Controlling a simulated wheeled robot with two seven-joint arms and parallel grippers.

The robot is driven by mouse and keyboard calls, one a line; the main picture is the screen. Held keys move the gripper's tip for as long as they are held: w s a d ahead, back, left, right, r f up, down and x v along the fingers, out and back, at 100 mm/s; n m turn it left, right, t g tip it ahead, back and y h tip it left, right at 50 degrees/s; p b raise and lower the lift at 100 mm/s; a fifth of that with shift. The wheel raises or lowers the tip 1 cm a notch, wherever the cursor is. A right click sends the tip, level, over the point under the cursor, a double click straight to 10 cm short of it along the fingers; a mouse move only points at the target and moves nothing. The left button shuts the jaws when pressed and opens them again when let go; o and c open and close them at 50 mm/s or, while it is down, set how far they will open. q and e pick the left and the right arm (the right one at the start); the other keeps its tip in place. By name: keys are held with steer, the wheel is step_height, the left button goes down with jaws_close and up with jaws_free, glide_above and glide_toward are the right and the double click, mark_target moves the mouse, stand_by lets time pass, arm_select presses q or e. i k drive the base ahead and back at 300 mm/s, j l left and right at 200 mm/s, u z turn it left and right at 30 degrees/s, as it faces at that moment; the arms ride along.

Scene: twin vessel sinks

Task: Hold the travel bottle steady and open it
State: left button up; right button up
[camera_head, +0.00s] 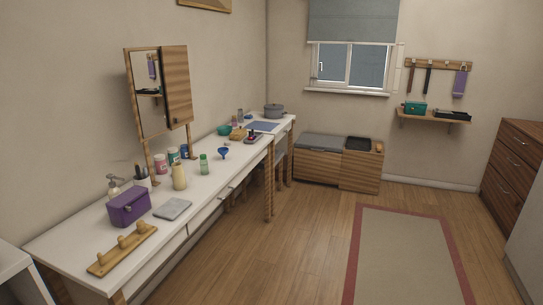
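A small green bottle (203,165) stands upright near the front edge of the long white counter (225,180) and looks like the travel bottle. Its top looks covered, but it is too small to tell for sure. A larger cream bottle (179,178) stands upright to its left. A small blue funnel-like item (223,153) stands to its right, apart from it. Neither of my grippers is in view, and nothing touches the green bottle.
A purple box (129,207), a grey flat item (173,208) and a wooden peg rack (122,250) lie on the near counter. Several jars (173,156) stand behind the bottles by a mirror cabinet (158,88). The wooden floor (285,235) before the counter is clear.

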mark_target(204, 164)
steer(key=i+u, duration=0.1)
steer(key=i, duration=0.4)
steer(key=i+l+u, duration=0.1)
steer(key=i, duration=0.35)
steer(key=i+l+u, duration=0.15)
steer(key=i, duration=0.35)
steer(key=i+l+u, duration=0.1)
steer(key=i, duration=0.35)
